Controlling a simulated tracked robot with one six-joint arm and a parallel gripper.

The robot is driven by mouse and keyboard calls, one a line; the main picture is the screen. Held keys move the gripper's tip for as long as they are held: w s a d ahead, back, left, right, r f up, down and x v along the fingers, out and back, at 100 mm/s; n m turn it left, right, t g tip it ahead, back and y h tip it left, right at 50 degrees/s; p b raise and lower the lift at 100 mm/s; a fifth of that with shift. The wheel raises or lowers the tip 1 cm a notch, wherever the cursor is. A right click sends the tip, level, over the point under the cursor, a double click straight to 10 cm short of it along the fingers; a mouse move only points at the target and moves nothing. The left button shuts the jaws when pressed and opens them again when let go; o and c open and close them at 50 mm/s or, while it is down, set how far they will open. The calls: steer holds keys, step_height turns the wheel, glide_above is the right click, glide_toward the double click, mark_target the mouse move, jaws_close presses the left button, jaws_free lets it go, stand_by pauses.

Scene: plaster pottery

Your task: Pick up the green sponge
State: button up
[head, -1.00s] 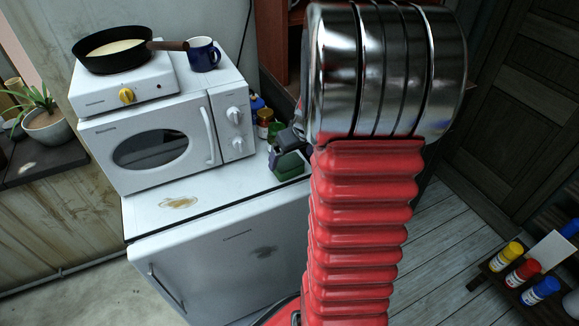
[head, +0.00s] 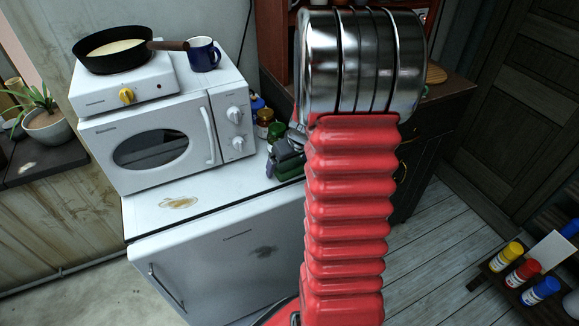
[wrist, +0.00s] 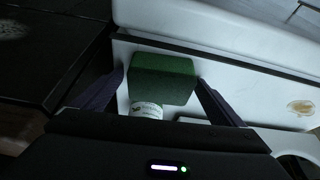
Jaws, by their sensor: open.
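The green sponge (wrist: 163,80) shows in the wrist view, over the white fridge top (wrist: 260,88). My gripper (wrist: 160,82) is open, with one dark finger on each side of the sponge. I cannot tell whether the fingers touch it. In the head view the sponge (head: 291,168) is mostly hidden behind my gripper and arm, at the right end of the fridge top. A bottle with a white label (wrist: 146,109) shows in the wrist view between the sponge and my gripper body.
A white microwave (head: 160,145) stands just left of the sponge, with a hot plate (head: 120,85), pan (head: 112,50) and blue mug (head: 204,54) on top. Small jars (head: 264,122) stand behind the sponge. A dark cabinet (head: 440,110) is at right.

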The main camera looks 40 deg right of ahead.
steer(key=shift+c, duration=0.2)
stand_by(0.4)
steer(key=c, duration=0.9)
